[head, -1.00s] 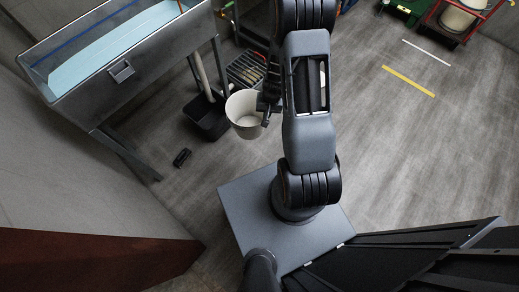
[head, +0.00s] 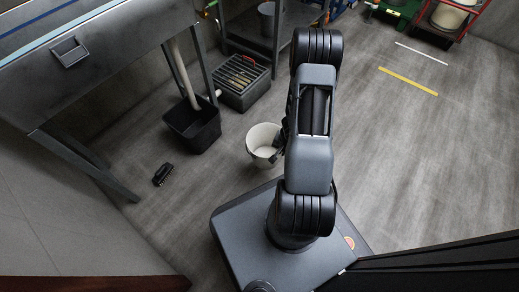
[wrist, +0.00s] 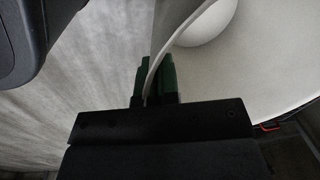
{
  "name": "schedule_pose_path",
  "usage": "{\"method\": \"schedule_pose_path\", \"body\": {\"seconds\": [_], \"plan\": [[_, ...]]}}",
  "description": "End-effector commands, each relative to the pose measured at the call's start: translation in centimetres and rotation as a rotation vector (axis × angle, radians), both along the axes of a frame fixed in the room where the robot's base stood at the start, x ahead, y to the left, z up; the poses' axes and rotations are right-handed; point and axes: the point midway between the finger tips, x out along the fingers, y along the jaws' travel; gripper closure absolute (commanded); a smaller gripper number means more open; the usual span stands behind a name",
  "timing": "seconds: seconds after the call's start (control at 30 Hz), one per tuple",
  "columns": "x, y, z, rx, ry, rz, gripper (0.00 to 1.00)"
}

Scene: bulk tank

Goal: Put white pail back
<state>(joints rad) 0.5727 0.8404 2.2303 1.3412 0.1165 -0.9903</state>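The white pail (head: 263,142) is in the head view, just left of my arm, with its open mouth up. My gripper (head: 279,145) is at the pail's right side, partly hidden by my arm. In the wrist view, the green-tipped fingers of my gripper (wrist: 157,80) stand on both sides of the pail's thin wall, close against it. The pail's pale inside (wrist: 265,70) fills the right of that view. The gripper looks shut on the rim. Whether the pail's bottom touches the floor cannot be told.
A black bin (head: 192,125) and a grated grey box (head: 243,82) stand on the floor beyond the pail. A black brush (head: 163,174) lies at left near the steel basin's (head: 70,75) legs. A red rack (head: 450,18) is far right. Floor at right is clear.

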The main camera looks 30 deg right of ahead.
Motion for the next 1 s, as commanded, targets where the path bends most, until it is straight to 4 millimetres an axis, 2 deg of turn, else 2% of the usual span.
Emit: {"method": "schedule_pose_path", "body": {"seconds": [0.1,0.33,0.4,0.5,0.7,1.0], "plan": [[2.6,0.4,-0.4,0.002,0.001,0.006,1.0],[7.2,1.0,-2.3,0.001,0.001,0.007,1.0],[8.3,1.1,-4.5,0.001,0.001,0.008,1.0],[9.6,1.2,-6.2,0.001,-0.001,0.007,1.0],[11.1,1.3,-8.1,0.0,-0.002,0.004,1.0],[11.9,1.4,-9.0,0.0,-0.001,0.003,1.0]]}}
